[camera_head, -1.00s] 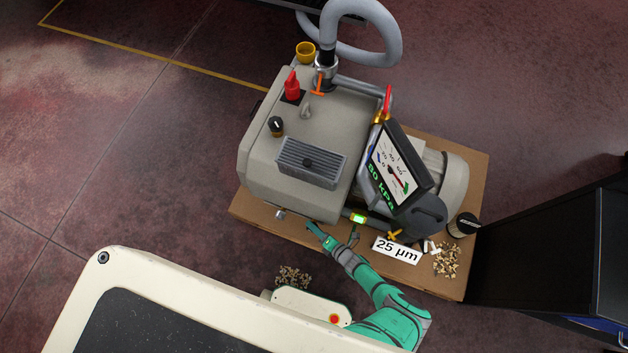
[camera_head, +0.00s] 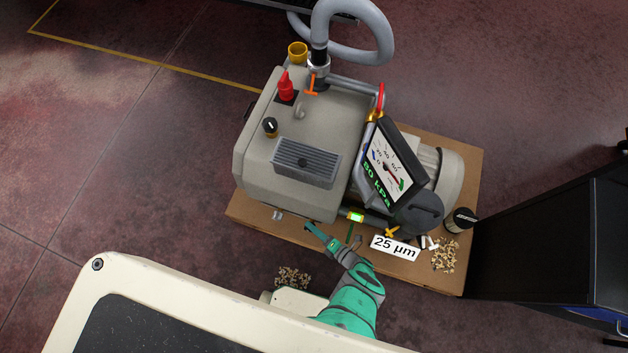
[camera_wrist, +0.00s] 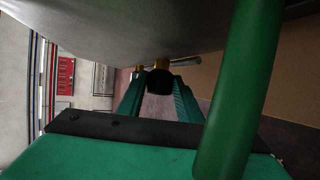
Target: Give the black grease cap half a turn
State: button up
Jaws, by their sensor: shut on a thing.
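The pump (camera_head: 292,160) is a beige box on a brown pallet. My gripper (camera_head: 308,226) is low at its near side, pointing toward its near wall. In the wrist view, the black grease cap (camera_wrist: 160,82) sits between my green fingertips (camera_wrist: 158,88), and my gripper is shut on it. A brass fitting (camera_wrist: 161,64) shows just behind the cap, under the grey curved housing (camera_wrist: 120,30). In the head view the cap is hidden by my gripper and the pump's edge. Any mark showing how far the cap is turned cannot be seen.
A green round bar (camera_wrist: 240,90) crosses close to the wrist camera on the right. A lit green sight glass (camera_head: 355,217) and a yellow valve handle (camera_head: 391,232) are right of my gripper. A "25 µm" sign (camera_head: 394,248) and spilled pellets (camera_head: 444,257) lie farther right.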

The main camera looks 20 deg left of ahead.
jog(key=shift+s+a+f, duration=0.1)
jog(key=shift+s+a, duration=0.2)
jog(key=shift+s, duration=0.05)
jog(key=o, duration=1)
jog(key=shift+o, duration=0.2)
jog(key=shift+w, duration=0.1)
jog(key=shift+w+d, duration=0.15)
jog(key=shift+d, duration=0.15)
